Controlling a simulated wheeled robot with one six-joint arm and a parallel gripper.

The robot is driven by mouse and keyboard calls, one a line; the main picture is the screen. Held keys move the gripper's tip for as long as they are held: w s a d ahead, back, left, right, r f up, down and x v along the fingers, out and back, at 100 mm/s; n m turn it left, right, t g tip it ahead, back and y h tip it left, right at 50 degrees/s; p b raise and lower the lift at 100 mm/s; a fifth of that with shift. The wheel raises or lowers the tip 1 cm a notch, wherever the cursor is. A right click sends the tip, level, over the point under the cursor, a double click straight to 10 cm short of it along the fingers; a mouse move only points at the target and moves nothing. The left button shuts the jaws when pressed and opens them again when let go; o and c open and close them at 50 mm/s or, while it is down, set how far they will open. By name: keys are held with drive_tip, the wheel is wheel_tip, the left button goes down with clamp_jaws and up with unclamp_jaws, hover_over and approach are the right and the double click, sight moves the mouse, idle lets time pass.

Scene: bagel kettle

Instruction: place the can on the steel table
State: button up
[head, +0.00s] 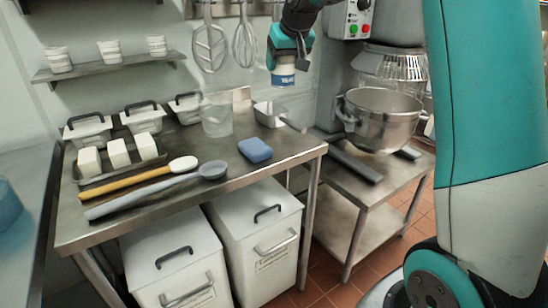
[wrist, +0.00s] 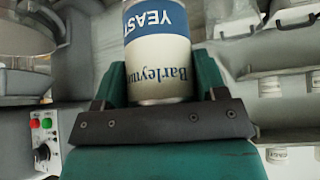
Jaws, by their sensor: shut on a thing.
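The can (wrist: 160,55) has a cream and blue label reading "YEAST" and "Barleyu…". In the wrist view it sits between the two green fingers of my gripper (wrist: 158,80), which is shut on it. In the head view my gripper (head: 288,65) holds the can (head: 284,76) in the air, above the back right part of the steel table (head: 215,178) and apart from it. The lower part of the can shows below the fingers in the head view.
A mixer bowl (head: 382,115) stands right. The front right tabletop is clear.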

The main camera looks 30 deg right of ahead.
drive_tip(key=shift+d+r, duration=0.1)
drive_tip(key=shift+d, duration=0.1)
wheel_tip(320, 180, down, 19)
drive_tip(key=shift+w+a+f+b, duration=0.1)
drive_tip(key=shift+b, duration=0.3)
drive_tip(key=shift+f, duration=0.15)
drive_tip(key=o, duration=1.4)
drive_tip(key=shift+c, duration=0.2)
